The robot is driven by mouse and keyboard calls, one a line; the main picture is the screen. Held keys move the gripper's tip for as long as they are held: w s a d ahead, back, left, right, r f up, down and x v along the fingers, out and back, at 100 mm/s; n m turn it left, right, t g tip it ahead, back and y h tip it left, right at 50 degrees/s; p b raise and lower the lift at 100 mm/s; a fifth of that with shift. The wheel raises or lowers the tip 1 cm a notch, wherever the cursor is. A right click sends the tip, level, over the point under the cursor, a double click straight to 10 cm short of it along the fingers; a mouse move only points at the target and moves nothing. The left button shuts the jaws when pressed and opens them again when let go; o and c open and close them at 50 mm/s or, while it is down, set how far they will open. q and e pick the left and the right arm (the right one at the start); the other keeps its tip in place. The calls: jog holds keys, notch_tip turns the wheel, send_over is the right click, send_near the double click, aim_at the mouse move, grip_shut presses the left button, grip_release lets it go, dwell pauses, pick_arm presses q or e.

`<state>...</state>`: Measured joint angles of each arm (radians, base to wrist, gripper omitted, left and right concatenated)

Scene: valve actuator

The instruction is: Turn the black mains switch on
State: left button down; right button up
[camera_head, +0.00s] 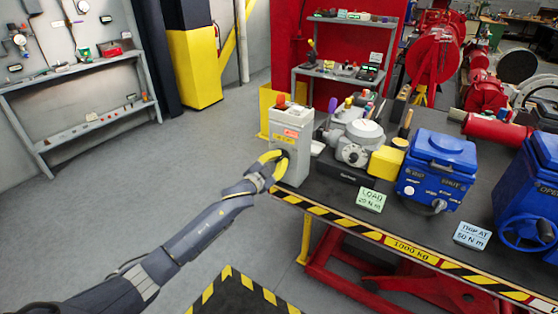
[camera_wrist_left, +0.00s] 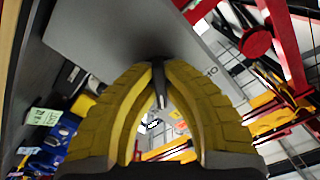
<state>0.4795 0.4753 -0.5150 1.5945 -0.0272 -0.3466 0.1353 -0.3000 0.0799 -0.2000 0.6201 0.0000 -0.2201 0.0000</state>
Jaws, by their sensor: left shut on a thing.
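A grey control box (camera_head: 291,128) stands upright on the near left corner of the dark workbench. It has a red button on top and red and yellow labels. My left gripper (camera_head: 281,158), with yellow fingers, is at the lower front of the box. In the left wrist view the fingertips (camera_wrist_left: 158,66) close together on the black mains switch (camera_wrist_left: 158,85), seen as a dark narrow handle against the grey box face (camera_wrist_left: 135,32). The fingers cover most of the switch in the head view, so its on or off position cannot be told. My right gripper is in neither view.
On the workbench (camera_head: 330,203), a grey valve actuator (camera_head: 358,142) and blue actuators (camera_head: 437,172) stand right of the box. Green load (camera_head: 371,199) and blue torque (camera_head: 472,235) cards lie near the striped front edge. Open floor (camera_head: 150,190) lies to the left.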

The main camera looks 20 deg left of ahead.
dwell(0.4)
pick_arm(q)
jog(key=c, duration=1.7)
grip_release()
jog(key=shift+c, duration=0.2)
jog(key=v, duration=1.2)
jog(key=shift+r+m, duration=0.15)
jog(key=shift+m, duration=0.15)
